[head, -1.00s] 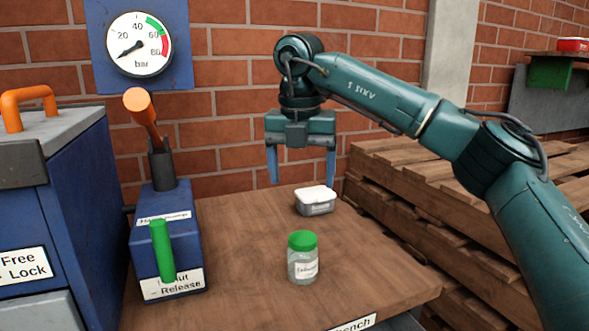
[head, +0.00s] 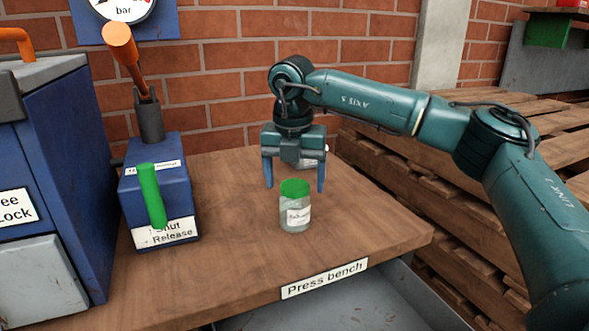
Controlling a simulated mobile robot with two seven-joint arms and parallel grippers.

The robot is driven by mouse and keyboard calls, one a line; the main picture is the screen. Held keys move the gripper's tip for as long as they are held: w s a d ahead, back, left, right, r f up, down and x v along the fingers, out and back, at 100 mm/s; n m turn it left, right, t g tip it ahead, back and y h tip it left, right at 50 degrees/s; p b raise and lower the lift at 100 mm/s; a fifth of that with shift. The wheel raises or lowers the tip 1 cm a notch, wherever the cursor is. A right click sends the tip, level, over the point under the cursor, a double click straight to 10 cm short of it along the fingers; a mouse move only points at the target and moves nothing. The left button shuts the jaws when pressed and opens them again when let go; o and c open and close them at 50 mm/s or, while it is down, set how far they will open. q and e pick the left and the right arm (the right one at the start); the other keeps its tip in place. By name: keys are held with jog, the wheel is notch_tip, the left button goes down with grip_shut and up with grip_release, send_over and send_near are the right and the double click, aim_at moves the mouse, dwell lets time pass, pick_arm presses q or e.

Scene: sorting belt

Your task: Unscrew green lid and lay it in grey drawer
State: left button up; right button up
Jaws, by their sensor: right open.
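A clear glass jar (head: 296,216) with a green lid (head: 295,188) stands upright on the wooden press bench (head: 245,260). The lid is on the jar. My right gripper (head: 295,188) points down with its two blue fingers wide apart and nothing between them that I can see held. It hangs behind and above the jar, and the jar's lid overlaps the gap between the fingertips in the picture. A grey drawer (head: 345,300) shows below the bench's front edge, its inside partly in view. My left gripper is out of view.
A small grey tub (head: 312,158) with a white top stands behind my right gripper, mostly hidden. A blue lever box (head: 160,195) with green and orange handles stands at the left, beside a blue cabinet (head: 75,170). Wooden pallets (head: 400,180) are stacked at the right.

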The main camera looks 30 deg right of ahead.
jog(key=shift+c, duration=0.5)
jog(key=c, duration=1)
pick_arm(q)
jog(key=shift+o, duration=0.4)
